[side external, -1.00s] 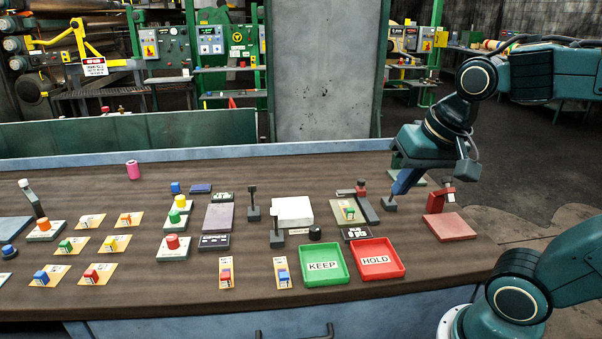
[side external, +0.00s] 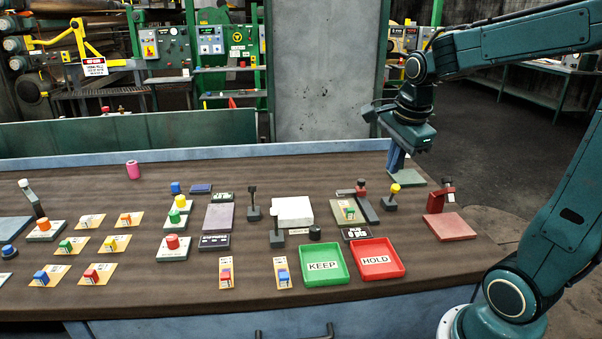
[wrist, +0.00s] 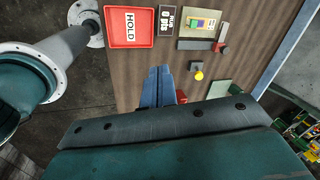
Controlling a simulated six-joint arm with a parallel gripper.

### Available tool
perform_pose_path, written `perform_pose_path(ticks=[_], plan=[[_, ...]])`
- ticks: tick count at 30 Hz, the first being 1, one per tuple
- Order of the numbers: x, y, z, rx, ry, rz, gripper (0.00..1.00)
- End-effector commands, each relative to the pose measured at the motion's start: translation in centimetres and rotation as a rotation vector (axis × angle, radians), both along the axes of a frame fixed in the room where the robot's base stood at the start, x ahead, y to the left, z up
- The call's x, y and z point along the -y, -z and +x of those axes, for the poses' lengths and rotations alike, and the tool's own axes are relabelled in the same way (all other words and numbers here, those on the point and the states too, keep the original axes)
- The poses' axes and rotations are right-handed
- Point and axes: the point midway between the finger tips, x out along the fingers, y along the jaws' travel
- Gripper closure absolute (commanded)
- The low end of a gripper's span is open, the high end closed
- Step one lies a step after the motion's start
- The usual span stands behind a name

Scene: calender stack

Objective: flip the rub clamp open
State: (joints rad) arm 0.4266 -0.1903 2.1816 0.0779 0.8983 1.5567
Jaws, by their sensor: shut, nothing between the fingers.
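The rub station's grey pad (side external: 340,216) holds a card with small coloured blocks, behind the dark RUB label (side external: 355,233). At its back, the clamp, a red block (side external: 361,186) with a dark arm, stands beside a grey bar (side external: 368,210). The arm reaches left, low across the pad's back end; I cannot tell whether it presses on the card. The clamp also shows in the wrist view (wrist: 219,47). My gripper (side external: 394,172) is shut and empty, pointing down right of the clamp, behind a yellow-knobbed post (side external: 396,188) and apart from the clamp. Its blue fingers show in the wrist view (wrist: 158,72).
A red stand (side external: 440,197) on a reddish plate is at the right. A green plate (side external: 418,180) lies near my fingers. The red HOLD tray (side external: 403,268) and green KEEP tray (side external: 345,275) are at the front.

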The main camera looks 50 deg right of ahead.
Motion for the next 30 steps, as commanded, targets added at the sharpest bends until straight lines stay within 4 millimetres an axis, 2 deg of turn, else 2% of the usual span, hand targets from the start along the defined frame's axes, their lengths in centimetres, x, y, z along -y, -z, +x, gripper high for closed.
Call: perform_pose_path(ticks=[13, 30], plan=[[6.3, 2.5, 1.2, 0.001, 0.643, 0.106, 1.0], [14.2, 6.7, 0.5, 0.019, 1.431, 0.18, 1.0]])
